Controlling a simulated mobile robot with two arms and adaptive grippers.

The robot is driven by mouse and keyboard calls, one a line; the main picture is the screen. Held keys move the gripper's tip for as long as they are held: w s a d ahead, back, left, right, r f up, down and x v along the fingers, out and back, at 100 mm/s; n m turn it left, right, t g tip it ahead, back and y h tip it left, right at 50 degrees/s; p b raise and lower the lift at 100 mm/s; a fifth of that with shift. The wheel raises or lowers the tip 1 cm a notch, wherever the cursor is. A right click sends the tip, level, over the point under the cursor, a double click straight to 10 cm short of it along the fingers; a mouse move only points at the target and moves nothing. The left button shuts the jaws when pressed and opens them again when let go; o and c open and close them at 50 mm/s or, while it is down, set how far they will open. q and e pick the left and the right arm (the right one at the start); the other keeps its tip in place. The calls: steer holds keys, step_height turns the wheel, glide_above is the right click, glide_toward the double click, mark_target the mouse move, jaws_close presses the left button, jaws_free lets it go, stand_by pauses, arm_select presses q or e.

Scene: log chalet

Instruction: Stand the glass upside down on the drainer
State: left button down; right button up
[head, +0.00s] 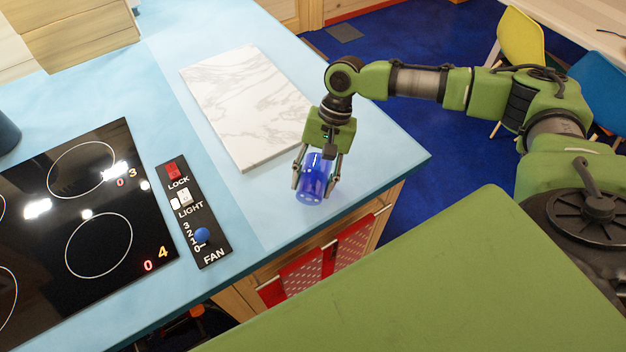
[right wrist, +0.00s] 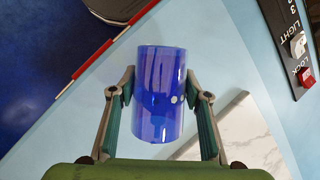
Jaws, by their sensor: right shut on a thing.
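The blue glass (head: 314,180) is at the counter's right part, near its front edge. My right gripper (head: 313,187) is shut on it, with one finger on each side. In the right wrist view the glass (right wrist: 160,98) fills the gap between the fingers of the right gripper (right wrist: 160,88). I cannot tell which end is its open mouth, or whether it touches the counter. I cannot make out a drainer in either view. My left gripper is not in view.
A white marbled board (head: 245,105) lies flat on the light blue counter (head: 385,150), just behind the glass. A black hob (head: 75,220) and a switch panel (head: 193,215) are at left. The counter's right corner is clear. Chairs (head: 520,42) stand beyond, on blue floor.

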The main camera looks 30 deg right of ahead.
steer(key=o, duration=1.4)
steer(key=v, duration=1.2)
